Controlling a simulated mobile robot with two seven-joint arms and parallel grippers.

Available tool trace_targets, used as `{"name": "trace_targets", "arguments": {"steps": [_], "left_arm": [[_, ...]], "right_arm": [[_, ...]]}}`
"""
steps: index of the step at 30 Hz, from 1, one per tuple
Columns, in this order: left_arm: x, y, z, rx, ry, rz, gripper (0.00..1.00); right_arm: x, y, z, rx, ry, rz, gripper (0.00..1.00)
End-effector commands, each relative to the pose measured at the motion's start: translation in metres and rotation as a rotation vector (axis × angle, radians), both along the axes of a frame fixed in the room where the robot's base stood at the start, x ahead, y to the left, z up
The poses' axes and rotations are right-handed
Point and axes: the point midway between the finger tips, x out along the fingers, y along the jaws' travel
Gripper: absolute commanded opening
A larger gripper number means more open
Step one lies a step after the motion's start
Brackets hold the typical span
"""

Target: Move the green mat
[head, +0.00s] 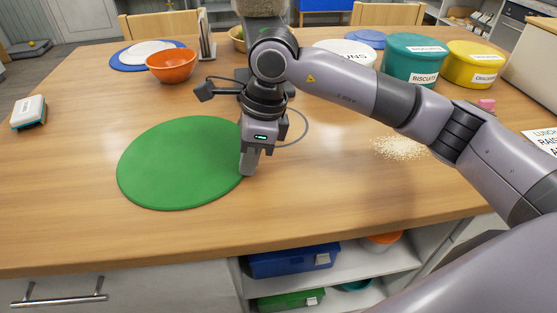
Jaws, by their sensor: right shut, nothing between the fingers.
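The green mat (175,165) is a round flat disc lying on the wooden table, left of centre near the front. My right gripper (246,172) points down at the mat's right edge, with its fingertips shut and nothing between them. It covers a small part of that edge. I cannot tell whether the fingertips touch the mat or the table. My left gripper does not show.
An orange bowl (171,65) and a blue mat (129,56) are behind the green mat. A teal tub (414,60) and a yellow tub (474,65) stand at the back right. Crumbs (400,148) lie right of my gripper. The table's front left is clear.

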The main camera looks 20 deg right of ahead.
Motion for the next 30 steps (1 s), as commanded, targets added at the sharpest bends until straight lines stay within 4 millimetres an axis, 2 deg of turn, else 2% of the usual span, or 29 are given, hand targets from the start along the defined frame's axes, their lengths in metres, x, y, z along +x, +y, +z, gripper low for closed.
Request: {"name": "trace_targets", "arguments": {"steps": [3,18,24,30], "left_arm": [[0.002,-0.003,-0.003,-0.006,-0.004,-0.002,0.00],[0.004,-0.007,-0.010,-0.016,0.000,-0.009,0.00],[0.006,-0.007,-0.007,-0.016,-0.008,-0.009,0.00],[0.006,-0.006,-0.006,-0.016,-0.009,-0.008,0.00]], "right_arm": [[0.007,0.024,-0.002,0.000,-0.001,0.003,0.00],[0.036,0.113,0.000,-0.002,0.001,0.001,0.00],[0.045,0.143,0.000,-0.002,0.001,0.001,0.00],[0.051,0.160,0.000,-0.003,0.002,0.000,0.00]]}}
